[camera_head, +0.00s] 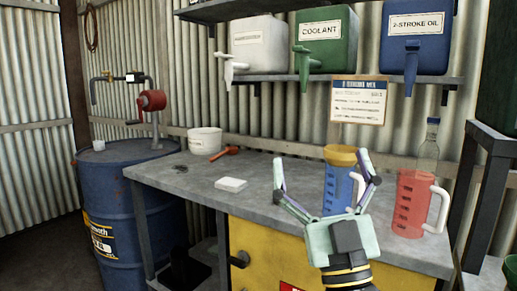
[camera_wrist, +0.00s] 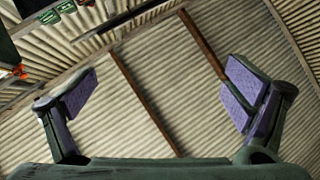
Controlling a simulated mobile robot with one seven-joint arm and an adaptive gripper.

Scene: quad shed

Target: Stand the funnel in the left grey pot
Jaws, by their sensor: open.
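My gripper (camera_head: 320,158) is open and empty, pointing up in front of the workbench. Its fingers also show in the wrist view (camera_wrist: 160,88), spread apart with nothing between them. A small orange-red piece (camera_head: 224,152), possibly a funnel on its side, lies on the bench beside a pale grey-white pot (camera_head: 205,141) with a label. I cannot tell for sure which piece is the funnel. I make out only one pot.
The bench (camera_head: 190,178) holds a white block (camera_head: 230,184), a red jug (camera_head: 411,204) and a clear bottle (camera_head: 428,155). Labelled containers with taps stand on a shelf (camera_head: 270,78) above. A blue drum (camera_head: 122,215) with a pump stands left. The bench's left-middle is mostly clear.

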